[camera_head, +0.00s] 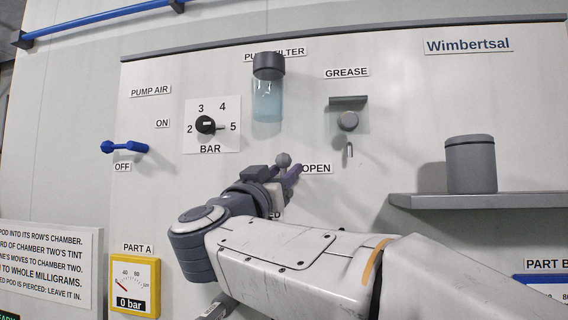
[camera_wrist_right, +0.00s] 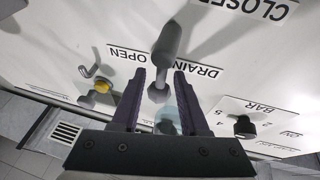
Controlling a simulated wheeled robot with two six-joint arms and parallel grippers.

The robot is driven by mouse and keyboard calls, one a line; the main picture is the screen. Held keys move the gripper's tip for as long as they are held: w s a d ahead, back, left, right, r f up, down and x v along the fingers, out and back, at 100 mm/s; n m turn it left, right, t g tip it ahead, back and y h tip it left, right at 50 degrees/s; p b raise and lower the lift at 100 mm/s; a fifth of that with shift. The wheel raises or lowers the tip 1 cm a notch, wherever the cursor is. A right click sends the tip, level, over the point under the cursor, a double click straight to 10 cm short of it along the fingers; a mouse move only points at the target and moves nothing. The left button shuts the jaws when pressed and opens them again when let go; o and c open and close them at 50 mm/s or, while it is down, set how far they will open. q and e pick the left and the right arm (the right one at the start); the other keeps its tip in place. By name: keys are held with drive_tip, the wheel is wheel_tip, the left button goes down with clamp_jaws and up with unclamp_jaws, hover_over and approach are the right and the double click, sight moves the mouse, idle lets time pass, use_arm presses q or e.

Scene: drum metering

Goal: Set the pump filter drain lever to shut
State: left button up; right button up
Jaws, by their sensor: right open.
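The pump filter (camera_head: 267,95) is a clear cup with pale blue liquid and a dark cap, high on the panel. Below it is its grey drain lever (camera_head: 283,159), mostly hidden by my right gripper in the head view. In the right wrist view the lever (camera_wrist_right: 167,42) lies between the two fingers, its thick end toward the CLOSED label (camera_wrist_right: 255,6). The OPEN label (camera_wrist_right: 127,54) is off to the left there. My right gripper (camera_wrist_right: 163,75) is open around the lever; contact cannot be told. My left gripper is not in view.
The regulator dial (camera_head: 205,125) and the blue pump air lever (camera_head: 124,147) are left of my arm. The grease fitting (camera_head: 347,121) with a small hook is to the right. A grey shelf (camera_head: 480,201) with a grey canister (camera_head: 471,164) juts out farther right.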

drive_tip(key=shift+w+r, duration=0.1)
drive_tip(key=shift+w, duration=0.2)
drive_tip(key=shift+d, duration=0.1)
clamp_jaws()
